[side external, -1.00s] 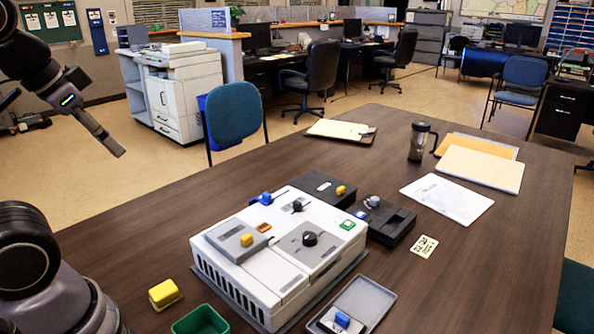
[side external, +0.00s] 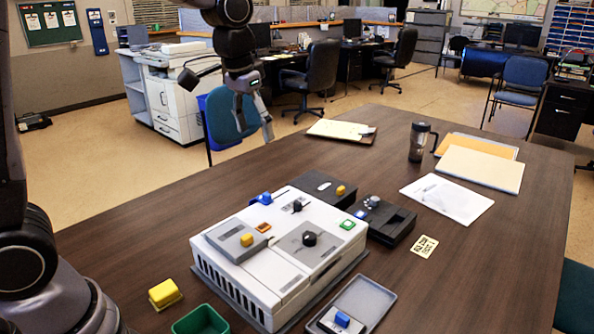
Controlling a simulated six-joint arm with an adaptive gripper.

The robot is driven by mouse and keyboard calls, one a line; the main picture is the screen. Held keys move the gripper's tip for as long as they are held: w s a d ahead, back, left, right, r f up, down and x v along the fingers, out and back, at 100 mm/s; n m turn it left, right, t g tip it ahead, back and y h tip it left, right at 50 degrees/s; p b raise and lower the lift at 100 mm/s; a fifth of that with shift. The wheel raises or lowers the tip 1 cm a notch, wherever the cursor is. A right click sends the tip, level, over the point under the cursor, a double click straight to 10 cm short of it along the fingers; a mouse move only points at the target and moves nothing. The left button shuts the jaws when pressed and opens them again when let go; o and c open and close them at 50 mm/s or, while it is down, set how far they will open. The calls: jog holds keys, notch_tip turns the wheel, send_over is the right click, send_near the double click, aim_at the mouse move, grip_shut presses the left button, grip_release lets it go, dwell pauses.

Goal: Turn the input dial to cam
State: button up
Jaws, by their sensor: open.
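A white and grey device (side external: 240,292) sits on the dark wooden table. A round black dial (side external: 309,239) is on a grey panel on its top. A second, smaller black knob (side external: 297,206) is further back on the device. The lettering around both is too small to read, so I cannot tell which is the input dial or where it points. My gripper (side external: 254,131) is open and empty, pointing down above the far left of the device, well clear of it. Its fingers are small and seen partly edge-on.
A yellow block (side external: 164,292), a green bin (side external: 201,321) and a grey tray (side external: 372,296) with a blue-topped part surround the device's front. Black boxes (side external: 386,225) stand behind and right. A travel mug (side external: 418,142) and papers lie further back.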

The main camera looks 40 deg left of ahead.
jog(key=g, duration=0.2)
send_over(310, 235)
notch_tip(310, 235, down, 13)
notch_tip(310, 235, down, 14)
jog(key=shift+f, duration=0.1)
jog(key=shift+c, duration=0.2)
grip_shut()
